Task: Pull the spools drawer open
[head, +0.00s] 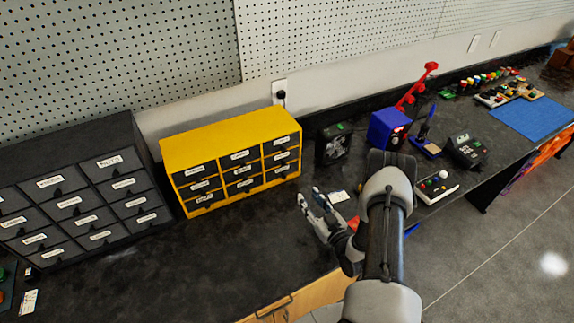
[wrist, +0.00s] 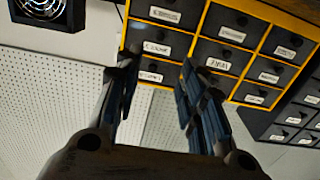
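The yellow cabinet (head: 230,135) stands on the dark bench, left of centre in the head view, with rows of small dark labelled drawers. All its drawers look shut. The labels are too blurred to tell which one reads spools. My gripper (head: 311,196) is open and empty, in front of the cabinet and to its right, apart from it. In the wrist view the two fingers of my gripper (wrist: 158,64) are spread, with the cabinet's drawer fronts (wrist: 223,55) beyond them. The fingers hide parts of some drawers there.
A larger black drawer cabinet (head: 75,160) stands to the left. A black fan box (head: 333,145) stands just right of the yellow cabinet. A blue and red device (head: 388,129) is farther right. The bench before the yellow cabinet is mostly clear.

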